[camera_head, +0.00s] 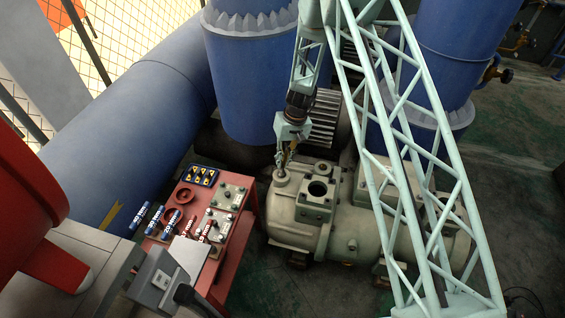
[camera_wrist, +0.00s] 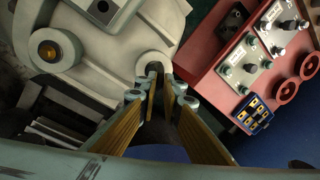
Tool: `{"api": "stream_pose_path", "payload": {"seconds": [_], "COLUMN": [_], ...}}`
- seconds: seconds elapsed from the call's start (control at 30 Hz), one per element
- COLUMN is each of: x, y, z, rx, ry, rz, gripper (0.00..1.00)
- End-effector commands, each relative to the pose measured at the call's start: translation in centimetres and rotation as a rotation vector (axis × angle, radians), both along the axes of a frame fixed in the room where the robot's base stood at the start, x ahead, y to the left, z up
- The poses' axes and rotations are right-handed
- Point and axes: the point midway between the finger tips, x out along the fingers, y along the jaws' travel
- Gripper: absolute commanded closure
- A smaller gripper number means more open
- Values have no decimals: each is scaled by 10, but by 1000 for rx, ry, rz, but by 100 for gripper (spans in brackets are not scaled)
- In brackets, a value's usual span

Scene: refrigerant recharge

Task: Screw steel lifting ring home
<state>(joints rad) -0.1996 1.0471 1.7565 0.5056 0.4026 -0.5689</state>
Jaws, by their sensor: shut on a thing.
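The steel lifting ring (camera_wrist: 154,67) shows as a dark arch between my fingertips in the wrist view, over a round pale boss on the compressor housing. My gripper (camera_head: 282,160) points down at the left end of the pale green compressor (camera_head: 300,224) in the head view. In the wrist view my gripper (camera_wrist: 160,92) is shut on the ring, with a finger on each side. The ring is mostly hidden by the fingers, and its thread cannot be seen. I cannot tell how far it sits in the boss.
A large blue pipe (camera_head: 130,120) and blue tanks stand behind. A round port (camera_head: 318,189) lies right of the boss.

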Motion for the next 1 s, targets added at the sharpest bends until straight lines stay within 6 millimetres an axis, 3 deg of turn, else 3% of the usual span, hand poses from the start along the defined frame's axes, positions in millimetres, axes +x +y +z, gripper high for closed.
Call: {"api": "stream_pose_path", "payload": {"seconds": [0.17,0.2,0.33,0.77,1.0], "x": [1,1,1,0,2], "y": [1,1,1,0,-3], "z": [1,1,0,2,16], "rx": [1,0,0,0,1], "ry": [-2,-1,-1,0,-1], "rz": [1,1,1,1,1], "gripper": [100,89,79,79,79]}}
